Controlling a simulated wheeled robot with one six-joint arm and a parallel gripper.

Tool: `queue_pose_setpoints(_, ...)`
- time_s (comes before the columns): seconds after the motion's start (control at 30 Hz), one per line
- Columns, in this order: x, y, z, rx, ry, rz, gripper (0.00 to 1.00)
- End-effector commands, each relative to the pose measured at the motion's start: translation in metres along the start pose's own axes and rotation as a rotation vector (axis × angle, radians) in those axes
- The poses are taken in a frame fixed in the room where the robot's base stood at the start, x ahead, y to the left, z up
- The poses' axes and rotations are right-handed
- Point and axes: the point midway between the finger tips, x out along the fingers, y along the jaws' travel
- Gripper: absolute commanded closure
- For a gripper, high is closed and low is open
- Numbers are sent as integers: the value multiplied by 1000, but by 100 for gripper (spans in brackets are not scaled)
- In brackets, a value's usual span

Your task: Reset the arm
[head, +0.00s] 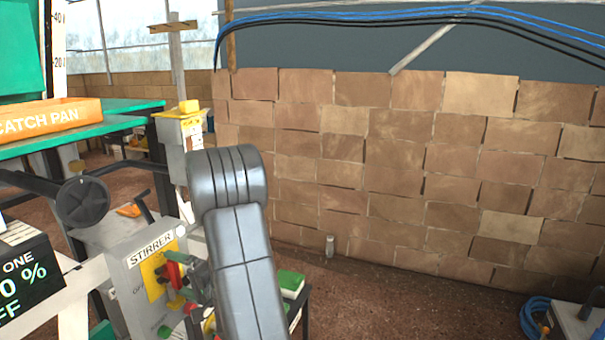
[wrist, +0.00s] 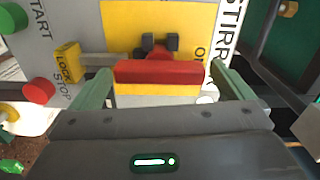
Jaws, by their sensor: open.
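My gripper (wrist: 160,72) is open in the wrist view, its two green fingers apart in front of a grey control box. A red bar with a yellow edge (wrist: 157,74) lies between the fingers, with gaps at both ends. Behind it is a yellow plate (wrist: 125,30) with a dark and red switch part. In the head view my grey arm (head: 240,250) reaches down in front of the box marked STIRRER (head: 140,270). My gripper is partly hidden there beside the box's red switch parts.
In the head view, an orange catch pan (head: 45,118) stands on a green bench at left. Open floor (head: 400,300) lies right, before a block wall (head: 400,170).

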Motion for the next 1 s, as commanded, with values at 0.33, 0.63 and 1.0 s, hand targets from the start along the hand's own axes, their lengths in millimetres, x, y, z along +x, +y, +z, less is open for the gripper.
queue_pose_setpoints(0.33, -1, 1, 0, -323, 1, -1, 0)
queue_pose_setpoints(0.63, -1, 0, 1, -600, 0, -1, 0)
queue_pose_setpoints(1.0, -1, -1, 2, -938, 0, 0, 0)
